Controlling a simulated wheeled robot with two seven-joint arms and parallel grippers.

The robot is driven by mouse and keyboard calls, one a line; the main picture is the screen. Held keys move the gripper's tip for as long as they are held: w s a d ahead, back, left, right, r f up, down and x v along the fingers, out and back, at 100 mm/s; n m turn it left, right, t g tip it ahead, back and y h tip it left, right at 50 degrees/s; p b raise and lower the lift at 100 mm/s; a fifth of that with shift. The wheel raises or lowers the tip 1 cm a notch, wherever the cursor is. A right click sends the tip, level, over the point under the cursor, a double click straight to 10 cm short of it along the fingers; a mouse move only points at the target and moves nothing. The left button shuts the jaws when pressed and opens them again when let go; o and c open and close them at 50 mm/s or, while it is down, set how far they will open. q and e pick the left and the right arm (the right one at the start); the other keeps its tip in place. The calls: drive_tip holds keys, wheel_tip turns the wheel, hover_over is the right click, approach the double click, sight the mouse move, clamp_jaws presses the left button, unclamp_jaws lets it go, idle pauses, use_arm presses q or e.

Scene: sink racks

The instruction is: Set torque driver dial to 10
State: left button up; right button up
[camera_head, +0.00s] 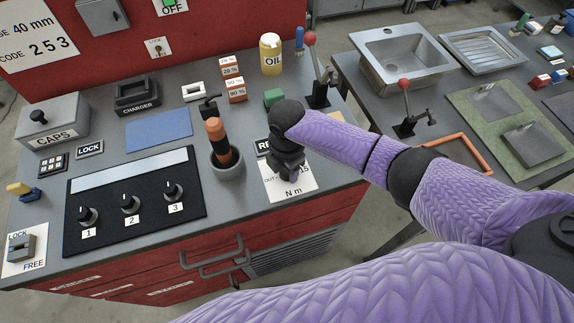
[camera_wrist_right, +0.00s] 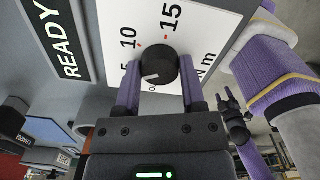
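The dial (camera_wrist_right: 157,66) is a round black knob on a white scale card (camera_head: 301,190) marked N m. In the right wrist view the numbers 5, 10 and 15 show around it, with a red mark beside the 10. Its white pointer line points left, below the 10 and toward the 5 side. My right gripper (camera_wrist_right: 159,72) has a purple finger on each side of the knob, both appearing to touch it. In the head view my gripper and wrist hide the dial. A dark gripper on a purple arm, seemingly my left (camera_wrist_right: 232,112), shows in the wrist view background, its finger opening unclear.
An orange-handled driver (camera_head: 217,138) stands in a grey cup (camera_head: 227,170) left of the card. A READY label (camera_wrist_right: 61,50) lies beside the card. A green block (camera_head: 273,97) and a red-knobbed lever (camera_head: 315,75) stand behind. A black panel (camera_head: 135,226) with three knobs lies left.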

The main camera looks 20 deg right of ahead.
clamp_jaws()
drive_tip(key=shift+r+m+p, duration=0.15)
drive_tip(key=shift+m+p, duration=0.85)
drive_tip(key=shift+m, duration=0.2)
drive_tip(key=m+p, duration=0.1)
drive_tip(key=m, duration=0.1)
drive_tip(key=shift+m+p, duration=0.3)
drive_tip(key=shift+m, duration=0.1)
drive_tip(key=m+p, duration=0.1)
drive_tip(key=m, duration=0.2)
drive_tip(key=shift+m+p, duration=0.75)
drive_tip(key=shift+m, duration=1.05)
